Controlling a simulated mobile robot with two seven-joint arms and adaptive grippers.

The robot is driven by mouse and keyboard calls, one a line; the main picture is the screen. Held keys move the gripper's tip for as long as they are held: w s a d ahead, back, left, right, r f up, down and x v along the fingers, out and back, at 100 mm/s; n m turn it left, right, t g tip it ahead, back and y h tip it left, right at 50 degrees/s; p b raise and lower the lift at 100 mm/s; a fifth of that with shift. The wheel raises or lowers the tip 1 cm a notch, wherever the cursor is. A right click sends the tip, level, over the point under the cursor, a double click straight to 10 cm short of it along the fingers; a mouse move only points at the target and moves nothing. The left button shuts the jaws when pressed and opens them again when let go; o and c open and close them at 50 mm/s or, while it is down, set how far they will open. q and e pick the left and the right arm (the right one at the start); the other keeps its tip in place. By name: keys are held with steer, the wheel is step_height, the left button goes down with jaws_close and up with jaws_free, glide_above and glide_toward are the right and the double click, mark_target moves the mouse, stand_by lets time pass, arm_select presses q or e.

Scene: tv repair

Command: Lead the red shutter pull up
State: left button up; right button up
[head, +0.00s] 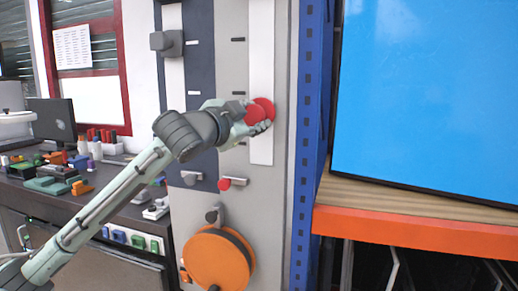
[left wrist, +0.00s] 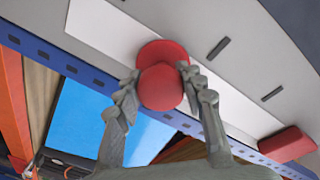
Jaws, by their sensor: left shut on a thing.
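The red shutter pull (head: 266,107) is a round red knob on a white vertical strip (head: 261,45) of the grey panel. My left gripper (head: 258,113) is shut on it from the left and front. In the left wrist view the red pull (left wrist: 162,85) sits between the two grey fingers of my left gripper (left wrist: 163,92), with its wider disc against the white strip behind. The fingers hide parts of the knob's sides. My right gripper is not in view.
A grey knob (head: 167,43) sits higher on the panel's left strip. A small red handle (head: 232,183) and an orange reel (head: 218,260) are lower down. A blue post (head: 308,120) and an orange shelf (head: 420,232) with a blue screen (head: 430,90) stand right. A cluttered bench (head: 120,205) is left.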

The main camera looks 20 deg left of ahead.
arm_select(q)
steer(key=shift+r, duration=0.2)
steer(key=shift+r, duration=1.95)
steer(key=shift+a+r, duration=0.1)
steer(key=shift+r, duration=1.9)
steer(key=shift+r, duration=2)
steer(key=shift+r, duration=1.95)
